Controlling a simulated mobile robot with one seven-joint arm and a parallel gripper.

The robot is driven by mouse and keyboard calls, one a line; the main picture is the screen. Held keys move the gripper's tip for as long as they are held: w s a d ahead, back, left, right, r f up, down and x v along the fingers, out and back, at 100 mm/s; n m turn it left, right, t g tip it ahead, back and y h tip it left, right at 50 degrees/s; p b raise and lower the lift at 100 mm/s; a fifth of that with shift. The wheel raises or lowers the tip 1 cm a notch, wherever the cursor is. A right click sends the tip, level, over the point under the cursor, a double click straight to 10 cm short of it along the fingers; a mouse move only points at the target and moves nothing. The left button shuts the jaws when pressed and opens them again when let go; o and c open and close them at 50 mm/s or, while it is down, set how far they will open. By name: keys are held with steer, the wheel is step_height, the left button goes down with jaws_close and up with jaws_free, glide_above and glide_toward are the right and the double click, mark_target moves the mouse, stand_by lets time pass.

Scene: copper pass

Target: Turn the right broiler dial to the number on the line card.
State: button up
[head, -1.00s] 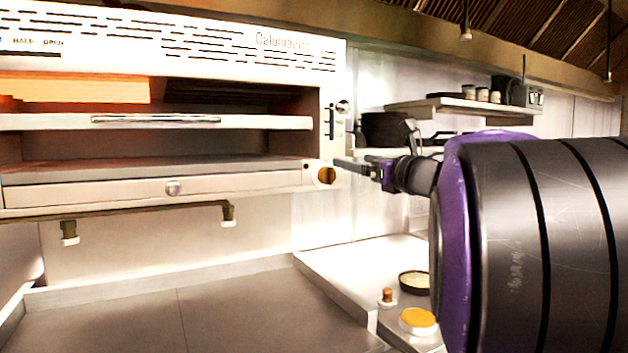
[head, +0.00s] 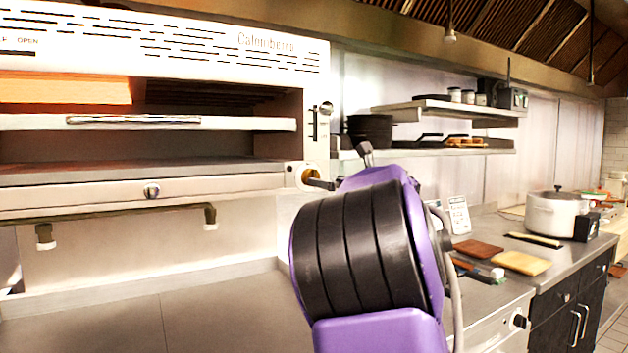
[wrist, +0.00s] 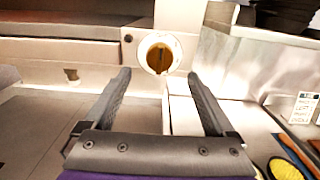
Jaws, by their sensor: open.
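The right broiler dial is a round brass knob on a pale round plate at the right end of the broiler front. In the wrist view the dial (wrist: 160,53) shows a dark, roughly upright mark. My open gripper (wrist: 159,73) has one finger on each side of the line to it, with the dial just beyond the tips. In the head view the dial (head: 305,175) is partly covered by my gripper (head: 320,183). A small white card with print stands on the right counter (head: 459,215); its number is too small to read.
The broiler (head: 140,188) fills the left, with a pipe below its front. A wall shelf (head: 440,150) holds pans and food. A pot (head: 556,215), boards and utensils stand on the right counter. The card also shows in the wrist view (wrist: 303,107).

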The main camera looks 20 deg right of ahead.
steer(key=w+a, duration=0.1)
steer(key=w, duration=0.5)
steer(key=shift+w+a, duration=0.15)
steer(key=shift+w, duration=0.15)
steer(key=shift+c, duration=0.2)
steer(key=c, duration=1.3)
steer(key=shift+p, duration=0.3)
steer(key=shift+c, duration=0.2)
